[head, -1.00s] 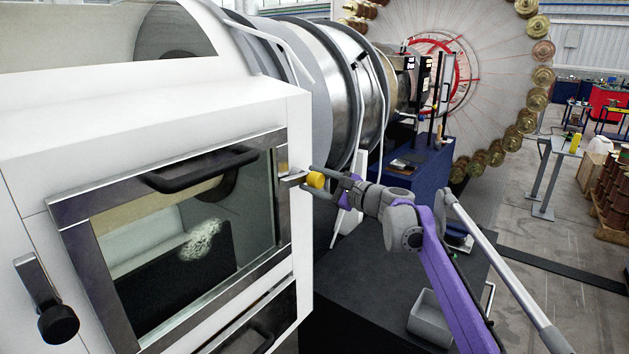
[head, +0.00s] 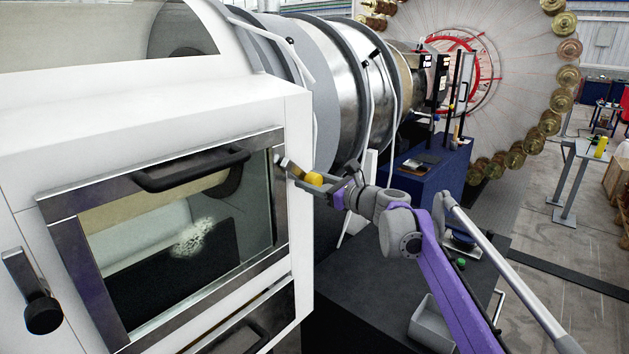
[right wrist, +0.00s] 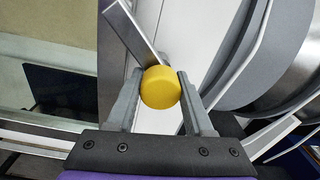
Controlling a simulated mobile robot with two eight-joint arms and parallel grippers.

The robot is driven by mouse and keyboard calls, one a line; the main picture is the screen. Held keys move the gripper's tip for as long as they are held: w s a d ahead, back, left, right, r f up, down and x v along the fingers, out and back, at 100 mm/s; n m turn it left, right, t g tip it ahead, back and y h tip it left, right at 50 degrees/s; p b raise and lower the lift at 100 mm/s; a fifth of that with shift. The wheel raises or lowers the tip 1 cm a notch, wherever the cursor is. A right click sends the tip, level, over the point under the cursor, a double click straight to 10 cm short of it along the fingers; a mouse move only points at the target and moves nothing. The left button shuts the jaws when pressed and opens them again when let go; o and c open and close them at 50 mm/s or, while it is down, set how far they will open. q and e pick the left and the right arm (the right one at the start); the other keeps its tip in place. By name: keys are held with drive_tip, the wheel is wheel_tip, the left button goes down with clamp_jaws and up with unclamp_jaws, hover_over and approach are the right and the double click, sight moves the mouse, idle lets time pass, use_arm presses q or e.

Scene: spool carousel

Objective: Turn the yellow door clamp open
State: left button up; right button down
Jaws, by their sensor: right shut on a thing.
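The yellow door clamp knob (head: 313,179) is at the right edge of the white machine's windowed door (head: 160,225), on a short metal lever (head: 291,168). In the head view the lever slants, its door end higher than the knob. My right gripper (head: 318,182) is shut on the knob, coming from the right. In the right wrist view the knob (right wrist: 160,88) sits between the two grey fingers (right wrist: 159,95), and the lever (right wrist: 130,30) runs up and left behind it. The door lies flush in its frame. My left gripper is not in view.
The door has a black handle (head: 190,170) along its top. A black-knobbed lever (head: 40,305) is on the machine's left side. A dark platform with a grey bin (head: 432,325) lies below my right arm. A large spool wheel (head: 520,80) stands behind.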

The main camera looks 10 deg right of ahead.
drive_tip(key=m, duration=0.5)
drive_tip(key=shift+d+r+m, duration=0.1)
drive_tip(key=shift+r+m, duration=0.15)
drive_tip(key=shift+m, duration=0.05)
drive_tip(key=m, duration=0.4)
drive_tip(key=shift+m, duration=0.4)
drive_tip(key=shift+r+m, duration=0.1)
drive_tip(key=shift+m, duration=0.2)
drive_tip(key=shift+c, duration=2.1)
unclamp_jaws()
drive_tip(key=shift+o, duration=0.7)
drive_tip(key=shift+g, duration=0.3)
drive_tip(key=shift+d+f, duration=0.1)
drive_tip(key=shift+f, duration=0.1)
drive_tip(key=shift+b, duration=0.3)
drive_tip(key=shift+s, duration=0.1)
